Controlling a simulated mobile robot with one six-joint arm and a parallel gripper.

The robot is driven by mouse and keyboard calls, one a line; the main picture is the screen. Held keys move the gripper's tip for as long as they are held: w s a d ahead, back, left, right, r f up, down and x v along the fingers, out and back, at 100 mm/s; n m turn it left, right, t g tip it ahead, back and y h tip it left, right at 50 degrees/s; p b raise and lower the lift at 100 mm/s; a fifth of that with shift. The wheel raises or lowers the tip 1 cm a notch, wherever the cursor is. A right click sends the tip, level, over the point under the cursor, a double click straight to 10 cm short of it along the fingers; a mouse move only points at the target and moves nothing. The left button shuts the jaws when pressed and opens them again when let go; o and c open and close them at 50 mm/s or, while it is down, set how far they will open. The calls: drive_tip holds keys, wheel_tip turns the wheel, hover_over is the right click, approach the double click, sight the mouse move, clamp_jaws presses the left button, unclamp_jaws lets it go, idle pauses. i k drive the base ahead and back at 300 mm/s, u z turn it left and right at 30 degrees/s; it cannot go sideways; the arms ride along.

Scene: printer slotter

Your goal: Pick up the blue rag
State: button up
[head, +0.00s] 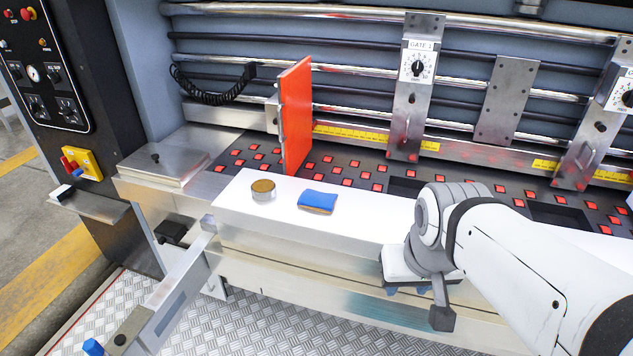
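The blue rag (318,201) lies on the white surface near the middle of the head view. It is a small folded pad with an orange-brown lower edge facing me. My gripper (415,290) is to the right of the rag and nearer to me, at the front edge of the white surface. My wrist hides most of it, so its opening and anything between its fingers cannot be made out. The gripper is apart from the rag.
A small round tin (263,190) stands left of the rag. An upright orange plate (296,115) rises behind them. A metal bracket (409,90) labelled GATE 1 hangs behind right. The white surface (365,215) is bare between rag and arm.

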sight(314, 200)
drive_tip(key=u, duration=0.35)
drive_tip(key=i, duration=0.95)
drive_tip(key=z, duration=0.85)
drive_tip(key=k, duration=1.2)
drive_tip(key=u, duration=0.45)
drive_tip(key=i, duration=1)
